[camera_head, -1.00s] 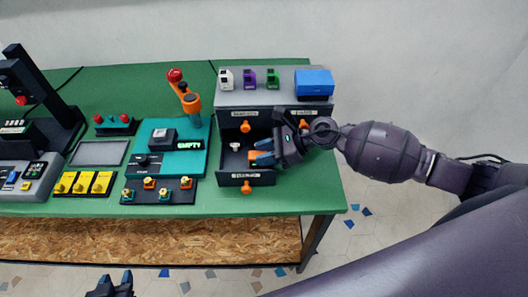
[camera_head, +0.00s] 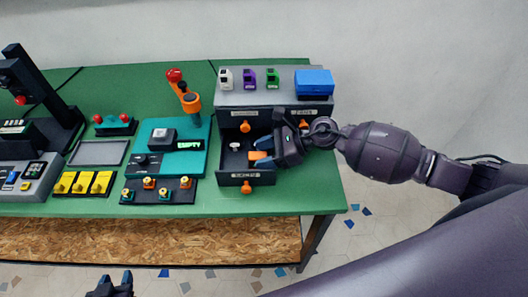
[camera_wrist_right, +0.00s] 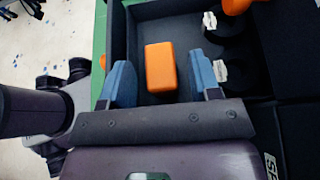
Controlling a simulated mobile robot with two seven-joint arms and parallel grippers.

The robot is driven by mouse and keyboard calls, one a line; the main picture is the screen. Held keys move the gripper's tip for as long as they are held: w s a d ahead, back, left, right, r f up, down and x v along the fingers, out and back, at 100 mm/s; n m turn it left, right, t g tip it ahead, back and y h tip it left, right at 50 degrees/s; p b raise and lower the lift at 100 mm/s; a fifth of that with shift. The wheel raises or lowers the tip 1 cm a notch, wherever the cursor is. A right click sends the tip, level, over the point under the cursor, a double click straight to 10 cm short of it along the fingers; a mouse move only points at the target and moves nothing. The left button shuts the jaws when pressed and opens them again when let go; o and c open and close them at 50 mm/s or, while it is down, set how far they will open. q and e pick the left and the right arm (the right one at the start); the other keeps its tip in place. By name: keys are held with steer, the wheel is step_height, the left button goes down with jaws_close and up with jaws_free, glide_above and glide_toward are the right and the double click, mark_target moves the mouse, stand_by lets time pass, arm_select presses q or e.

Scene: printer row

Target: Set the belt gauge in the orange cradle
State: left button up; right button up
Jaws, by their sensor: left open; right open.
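An orange block (camera_head: 257,156) lies in the open drawer (camera_head: 246,178) of the grey cabinet; I cannot tell whether it is the belt gauge. My right gripper (camera_head: 262,152) reaches into the drawer from the right. In the right wrist view, the orange block (camera_wrist_right: 160,67) lies between the blue fingers of my right gripper (camera_wrist_right: 162,82), with a gap on each side. The gripper is open. An orange stand (camera_head: 191,103) with a red knob is left of the cabinet; whether it is the orange cradle is unclear. My left gripper (camera_head: 114,284) is open and empty at the bottom edge, away from the bench.
Black round pieces with white marks (camera_wrist_right: 222,70) are in the drawer beside the right finger. A blue box (camera_head: 314,82) and small white, purple and green items stand on the cabinet (camera_head: 285,99). A teal unit (camera_head: 180,163) is left of the drawer.

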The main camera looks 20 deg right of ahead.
steer(key=r+b+v, duration=0.1)
steer(key=v, duration=0.9)
steer(key=shift+r+b, duration=0.15)
steer(key=shift+b, duration=0.15)
steer(key=shift+d, duration=0.2)
